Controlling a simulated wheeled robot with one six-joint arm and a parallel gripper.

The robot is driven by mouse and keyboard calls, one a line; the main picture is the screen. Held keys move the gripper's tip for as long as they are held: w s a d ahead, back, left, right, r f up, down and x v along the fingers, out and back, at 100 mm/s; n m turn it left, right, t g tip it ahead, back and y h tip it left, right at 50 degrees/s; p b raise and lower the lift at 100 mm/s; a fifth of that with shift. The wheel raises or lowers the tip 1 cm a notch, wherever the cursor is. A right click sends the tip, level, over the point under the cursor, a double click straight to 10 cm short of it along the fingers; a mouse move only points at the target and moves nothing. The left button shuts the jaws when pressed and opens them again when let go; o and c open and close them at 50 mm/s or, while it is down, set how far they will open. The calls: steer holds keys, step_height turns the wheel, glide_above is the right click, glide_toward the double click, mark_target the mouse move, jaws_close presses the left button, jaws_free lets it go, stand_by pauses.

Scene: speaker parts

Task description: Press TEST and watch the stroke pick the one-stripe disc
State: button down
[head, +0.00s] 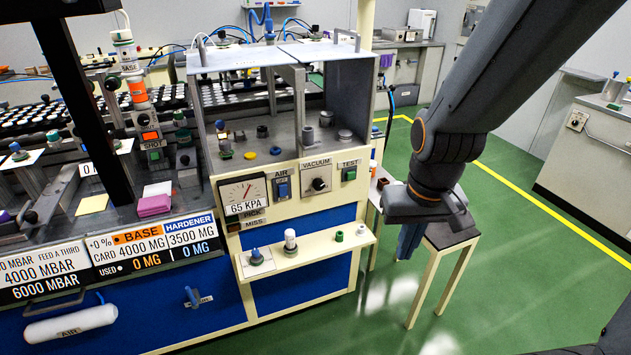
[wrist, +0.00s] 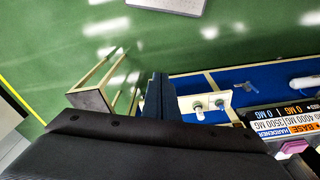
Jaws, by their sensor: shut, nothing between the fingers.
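The green TEST button (head: 349,174) is at the right end of the cream panel of the bench machine. A pressure gauge (head: 242,193) there reads 65 KPA, with PICK and MISS labels under it. Inside the open-fronted frame, a yellow disc (head: 276,151) and several small dark and metal parts sit on the deck. I cannot make out stripes on any disc. My gripper (head: 408,240) points down, right of and below the TEST button, apart from the panel. Its blue fingers are shut and empty; they also show in the wrist view (wrist: 157,95).
A blue AIR switch (head: 282,188) and a VACUUM knob (head: 318,184) share the panel. A cream shelf (head: 312,257) below holds several small parts. A small stool (head: 450,237) stands beside my gripper. Green floor is clear to the right.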

steer(key=shift+a, duration=0.25)
steer(key=w+a+f+n+t+p, duration=0.1)
steer(key=w+a+f+n+t, duration=0.2)
steer(key=w, duration=0.8)
steer(key=w+a+f+n+t+p, duration=0.1)
steer(key=w+f+n+t+p, duration=0.3)
steer(key=w, duration=0.7)
steer(key=w+d+f+n+t+h, duration=0.4)
steer(key=w+f+n+t+h, duration=0.1)
steer(key=n, duration=0.7)
steer(key=shift+w+d+f+h+p, duration=0.25)
steer(key=shift+w+h+p, duration=0.2)
steer(key=shift+w+h, duration=0.65)
steer(key=shift+w, duration=0.2)
